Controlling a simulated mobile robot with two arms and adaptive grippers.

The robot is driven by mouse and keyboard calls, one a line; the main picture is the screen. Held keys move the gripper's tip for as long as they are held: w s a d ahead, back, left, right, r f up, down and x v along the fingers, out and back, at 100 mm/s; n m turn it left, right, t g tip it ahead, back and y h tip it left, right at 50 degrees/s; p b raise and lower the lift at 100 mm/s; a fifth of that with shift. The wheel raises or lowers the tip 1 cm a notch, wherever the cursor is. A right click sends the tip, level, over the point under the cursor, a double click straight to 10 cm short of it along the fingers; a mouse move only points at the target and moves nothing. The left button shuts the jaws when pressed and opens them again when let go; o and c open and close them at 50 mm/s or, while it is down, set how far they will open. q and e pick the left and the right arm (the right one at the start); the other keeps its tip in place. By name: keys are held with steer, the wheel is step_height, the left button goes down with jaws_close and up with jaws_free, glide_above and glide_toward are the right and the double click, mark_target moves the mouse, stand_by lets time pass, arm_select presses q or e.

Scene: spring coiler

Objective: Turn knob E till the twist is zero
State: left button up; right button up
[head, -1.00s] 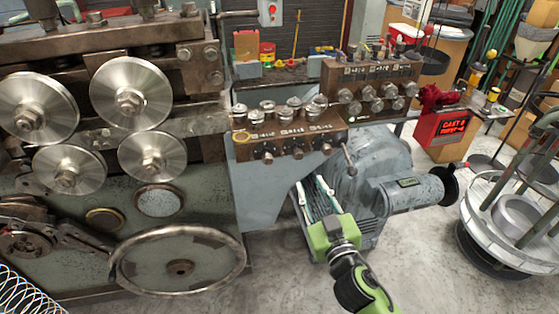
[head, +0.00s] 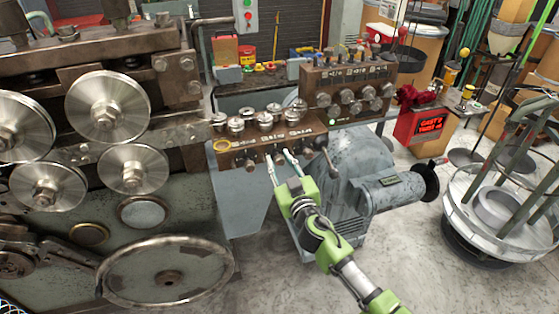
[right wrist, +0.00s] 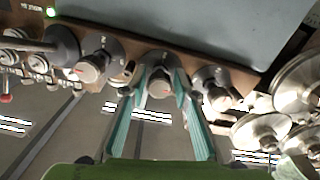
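A brown control panel (head: 228,160) carries a lower row of dark knobs. My right gripper (head: 281,155) reaches its middle knob from the front. In the right wrist view this knob (right wrist: 160,86) has a pale cap and sits between the teal fingers (right wrist: 158,95). The fingers are apart, one on each side; I cannot tell whether they touch it. A knob (right wrist: 92,68) is to the left and another (right wrist: 216,98) to the right. I cannot read which one is E. A red display (head: 420,128) shows glowing lines, apparently cast and twist; its digits are unclear. My left gripper is out of view.
A lever with a ball end (head: 328,158) juts out beside the panel's right end. A second knob panel (head: 345,85) stands behind. Large metal rollers (head: 107,105) and a handwheel (head: 168,272) are at left. A grey motor (head: 375,190) is below right. A round wire stand (head: 510,215) is farther right.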

steer(key=shift+w, duration=0.2)
jaws_close()
